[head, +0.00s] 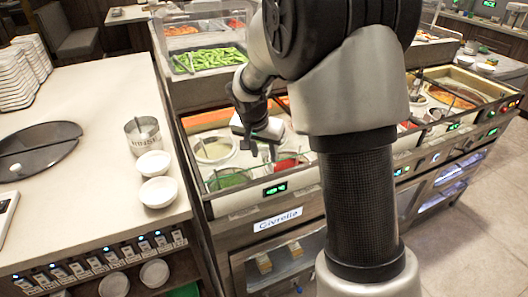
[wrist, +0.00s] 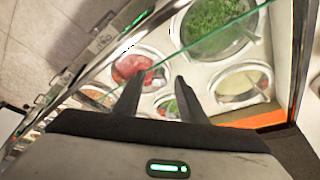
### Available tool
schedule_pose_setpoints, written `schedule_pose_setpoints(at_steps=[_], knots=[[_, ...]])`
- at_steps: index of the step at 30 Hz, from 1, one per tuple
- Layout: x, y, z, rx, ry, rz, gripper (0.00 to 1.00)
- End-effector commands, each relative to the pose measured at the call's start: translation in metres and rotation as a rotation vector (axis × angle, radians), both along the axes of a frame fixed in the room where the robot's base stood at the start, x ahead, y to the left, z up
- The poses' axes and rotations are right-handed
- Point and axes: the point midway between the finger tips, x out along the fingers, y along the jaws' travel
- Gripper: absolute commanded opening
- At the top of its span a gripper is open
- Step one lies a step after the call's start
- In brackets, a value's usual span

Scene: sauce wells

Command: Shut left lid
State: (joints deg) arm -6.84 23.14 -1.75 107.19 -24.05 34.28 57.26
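The left well unit (head: 262,211) has open round wells: a cream sauce (head: 215,150), a green one (head: 230,178) and a red one (head: 287,162). In the wrist view the green well (wrist: 215,22), red well (wrist: 133,66) and cream well (wrist: 240,86) show again. A clear pane with a green edge (wrist: 225,34), seemingly the left lid's glass, crosses above the wells in the wrist view; its exact tilt is unclear. My gripper (head: 259,150) is over the wells. Its fingers (wrist: 157,78) are apart with nothing visibly held, and the pane's edge passes near the tips; contact cannot be told.
The left counter (head: 90,95) holds a metal canister (head: 142,134), white bowls (head: 158,192) and a dark round plate-like piece (head: 38,148). A bin of green vegetables (head: 208,59) stands behind. Another well unit (head: 460,92) is at right, partly behind my arm. Floor is free at right.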

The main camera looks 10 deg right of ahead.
Motion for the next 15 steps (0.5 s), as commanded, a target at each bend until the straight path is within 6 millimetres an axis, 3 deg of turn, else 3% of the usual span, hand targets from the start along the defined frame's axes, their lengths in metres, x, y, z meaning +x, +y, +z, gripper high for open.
schedule_pose_setpoints(at_steps=[5,15], knots=[[-0.006,0.005,0.021,0.000,-0.004,0.002,0.38],[-0.032,0.023,0.098,0.001,-0.005,0.002,0.38]])
